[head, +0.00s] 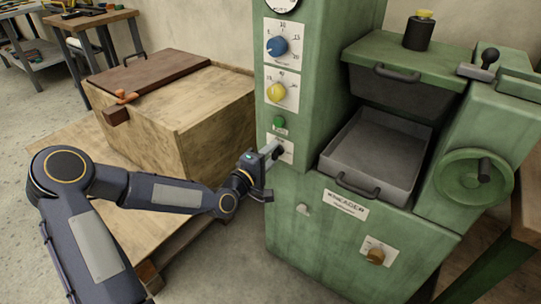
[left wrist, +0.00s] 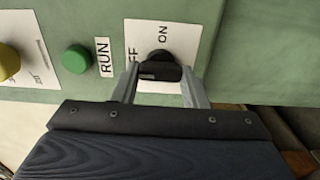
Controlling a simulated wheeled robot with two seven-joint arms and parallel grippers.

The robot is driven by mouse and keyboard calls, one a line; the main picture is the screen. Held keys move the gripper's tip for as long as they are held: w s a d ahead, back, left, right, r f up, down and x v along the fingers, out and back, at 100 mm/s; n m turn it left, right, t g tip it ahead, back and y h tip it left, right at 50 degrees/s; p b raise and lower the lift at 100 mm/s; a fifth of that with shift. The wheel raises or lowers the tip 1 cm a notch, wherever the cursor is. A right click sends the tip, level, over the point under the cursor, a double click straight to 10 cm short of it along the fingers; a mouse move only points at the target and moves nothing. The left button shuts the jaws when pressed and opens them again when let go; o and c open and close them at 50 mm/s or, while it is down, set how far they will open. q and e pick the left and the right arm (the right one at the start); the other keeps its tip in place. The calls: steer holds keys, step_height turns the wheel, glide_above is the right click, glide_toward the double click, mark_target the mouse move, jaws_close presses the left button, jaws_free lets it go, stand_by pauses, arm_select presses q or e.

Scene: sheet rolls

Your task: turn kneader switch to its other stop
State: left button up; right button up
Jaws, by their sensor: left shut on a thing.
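The kneader switch is a black knob on a white plate on the green machine's front, in the left wrist view (left wrist: 160,70). The plate (left wrist: 180,36) reads ON and a partly covered word ending in FF. In the head view the plate (head: 287,156) sits below the green RUN button (head: 279,122), and my gripper partly hides the switch. My left gripper (head: 272,157) is at the switch; in the wrist view its two fingers (left wrist: 162,82) are on either side of the knob, shut on it. I cannot tell exactly which label the knob points to. My right gripper is not in view.
A blue dial (head: 277,46) and a yellow dial (head: 277,91) sit above the switch. A grey tray (head: 372,150) and a green handwheel (head: 474,180) are at the right. A wooden crate (head: 200,125) stands behind my left arm.

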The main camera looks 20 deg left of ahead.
arm_select(q)
steer(key=o, duration=1)
steer(key=p+v, duration=0.1)
steer(key=v, duration=0.7)
